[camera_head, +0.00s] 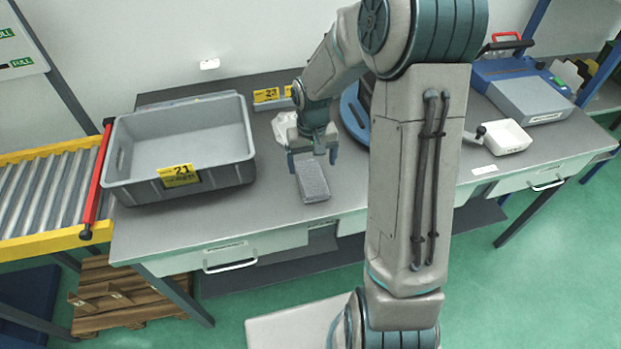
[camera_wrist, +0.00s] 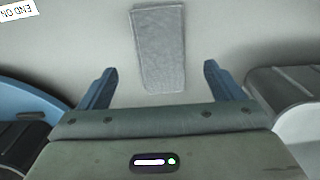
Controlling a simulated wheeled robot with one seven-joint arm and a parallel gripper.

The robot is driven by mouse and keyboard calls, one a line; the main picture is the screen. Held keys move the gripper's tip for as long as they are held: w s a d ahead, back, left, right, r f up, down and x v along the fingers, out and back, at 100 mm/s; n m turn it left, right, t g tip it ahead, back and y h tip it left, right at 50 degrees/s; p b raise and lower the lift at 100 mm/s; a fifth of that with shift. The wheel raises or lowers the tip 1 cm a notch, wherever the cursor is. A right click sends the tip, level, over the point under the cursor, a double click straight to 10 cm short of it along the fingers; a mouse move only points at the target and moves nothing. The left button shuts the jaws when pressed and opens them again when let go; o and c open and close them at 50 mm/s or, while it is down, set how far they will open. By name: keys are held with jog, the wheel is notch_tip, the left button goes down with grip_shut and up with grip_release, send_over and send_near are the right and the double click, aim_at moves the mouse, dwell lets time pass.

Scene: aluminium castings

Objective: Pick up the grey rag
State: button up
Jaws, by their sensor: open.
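The grey rag (camera_head: 313,182) lies folded into a flat oblong on the grey workbench, near its front edge and right of the large grey crate. In the wrist view the rag (camera_wrist: 161,50) lies ahead of the fingertips, roughly centred between them. My gripper (camera_head: 314,160) is open and empty, above the bench by the rag's far end. Its two blue fingers (camera_wrist: 154,80) show apart in the wrist view, with nothing between them. In the head view the gripper hides part of the bench behind the rag.
The grey crate (camera_head: 108,166) with a yellow "21" label stands on the bench's left. A blue round object (camera_head: 354,112) is behind my arm. Bare bench (camera_head: 256,205) lies left of the rag.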

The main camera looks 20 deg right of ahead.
aim_at(311, 178)
jog(key=shift+w+f+p, duration=0.15)
jog(key=shift+f+p, duration=0.2)
jog(key=shift+f, duration=1.25)
jog(key=shift+w+f+p, duration=0.1)
jog(key=shift+f+p, duration=0.25)
jog(key=shift+f, duration=1.25)
jog(key=c, duration=1.1)
